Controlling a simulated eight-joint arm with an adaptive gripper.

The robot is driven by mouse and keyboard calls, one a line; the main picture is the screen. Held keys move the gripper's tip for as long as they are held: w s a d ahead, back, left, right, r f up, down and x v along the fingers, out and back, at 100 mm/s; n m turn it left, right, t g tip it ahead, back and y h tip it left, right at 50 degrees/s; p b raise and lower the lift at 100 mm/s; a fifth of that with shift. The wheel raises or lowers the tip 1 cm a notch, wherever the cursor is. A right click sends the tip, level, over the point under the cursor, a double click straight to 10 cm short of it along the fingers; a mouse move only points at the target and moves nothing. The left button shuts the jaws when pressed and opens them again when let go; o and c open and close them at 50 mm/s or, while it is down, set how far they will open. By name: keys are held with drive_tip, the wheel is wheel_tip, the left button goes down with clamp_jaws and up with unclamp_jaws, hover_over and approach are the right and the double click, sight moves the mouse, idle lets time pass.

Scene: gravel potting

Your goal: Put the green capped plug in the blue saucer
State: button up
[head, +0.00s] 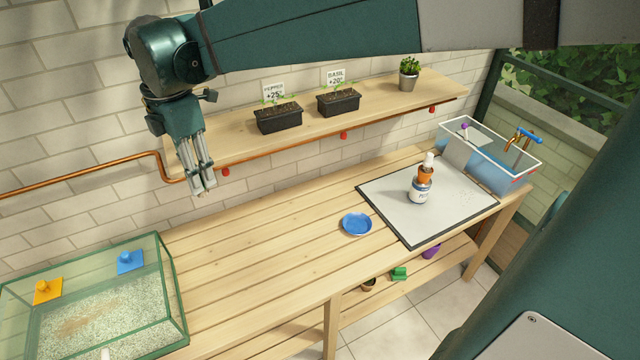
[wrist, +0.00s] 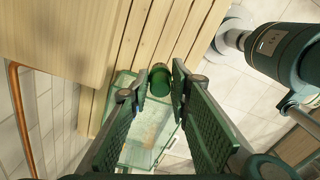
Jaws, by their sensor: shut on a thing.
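The green capped plug (wrist: 160,80) shows in the wrist view as a short dark-green cylinder between my fingertips. My gripper (head: 204,192) is shut on it, high above the left part of the bench and near the wall shelf in the head view. I cannot make out the plug itself in the head view. The blue saucer (head: 357,223) is a small round dish on the bench, to the right of and below my gripper in the picture. It looks empty and lies just left of the grey mat.
A glass tank of gravel (head: 175,300) stands at the left. The wall shelf (head: 220,135) carries potted plants. An orange-topped bottle (head: 420,190) stands on the grey mat (head: 400,220). A clear water basin (head: 490,165) is at the right. The bench between tank and saucer is clear.

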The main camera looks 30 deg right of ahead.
drive_tip(key=w+d, duration=0.3)
drive_tip(key=d, duration=1)
drive_tip(key=m, duration=0.2)
hover_over(357, 226)
wheel_tip(357, 226, down, 26)
drive_tip(key=shift+f, duration=0.1)
drive_tip(key=shift+w+f+b, duration=0.1)
drive_tip(key=shift+f+b, duration=0.5)
drive_tip(key=shift+f, duration=2.3)
drive_tip(key=shift+f+b, duration=0.3)
drive_tip(key=shift+f, duration=1.75)
